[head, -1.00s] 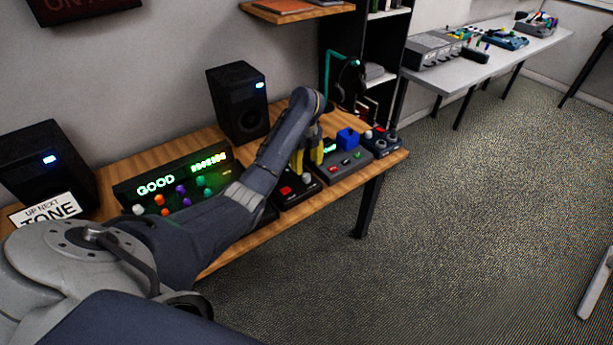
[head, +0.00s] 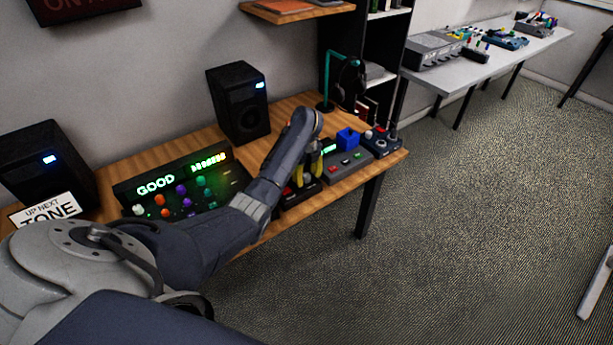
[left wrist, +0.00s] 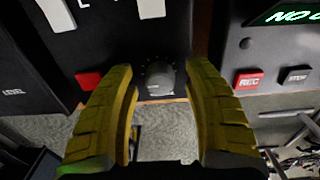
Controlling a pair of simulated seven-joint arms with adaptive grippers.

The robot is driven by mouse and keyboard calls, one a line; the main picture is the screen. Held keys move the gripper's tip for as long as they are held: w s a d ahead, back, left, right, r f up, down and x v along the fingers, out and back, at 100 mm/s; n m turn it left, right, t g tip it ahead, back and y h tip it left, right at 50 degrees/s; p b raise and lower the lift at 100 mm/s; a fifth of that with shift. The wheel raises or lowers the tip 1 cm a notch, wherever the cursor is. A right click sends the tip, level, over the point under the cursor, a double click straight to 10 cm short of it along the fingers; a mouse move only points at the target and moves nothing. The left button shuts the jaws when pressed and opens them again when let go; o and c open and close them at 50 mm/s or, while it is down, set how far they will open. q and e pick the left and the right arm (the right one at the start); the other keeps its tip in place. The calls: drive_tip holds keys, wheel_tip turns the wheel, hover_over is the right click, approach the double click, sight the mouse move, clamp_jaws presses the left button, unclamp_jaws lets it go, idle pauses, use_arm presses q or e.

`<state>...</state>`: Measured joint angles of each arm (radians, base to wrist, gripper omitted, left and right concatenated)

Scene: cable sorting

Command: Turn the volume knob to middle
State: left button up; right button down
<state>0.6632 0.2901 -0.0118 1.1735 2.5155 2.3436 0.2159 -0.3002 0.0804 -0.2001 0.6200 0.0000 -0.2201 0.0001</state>
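In the head view, my left gripper (head: 309,168) is low over the black device (head: 300,194), and the arm and fingers hide the knob there. My right gripper is not in view.
A red button (left wrist: 88,80) and white sliders (left wrist: 57,14) are beside the knob. A grey recorder (left wrist: 265,62) with a REC button stands close on the right. In the head view, a green-lit console (head: 178,190) and a speaker (head: 238,103) stand to the left and behind.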

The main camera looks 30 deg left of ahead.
use_arm(q)
clamp_jaws()
drive_tip(key=shift+m, duration=0.3)
drive_tip(key=m, duration=0.3)
drive_tip(key=shift+d, duration=0.1)
drive_tip(key=m, duration=0.9)
drive_tip(key=shift+m, duration=2.7)
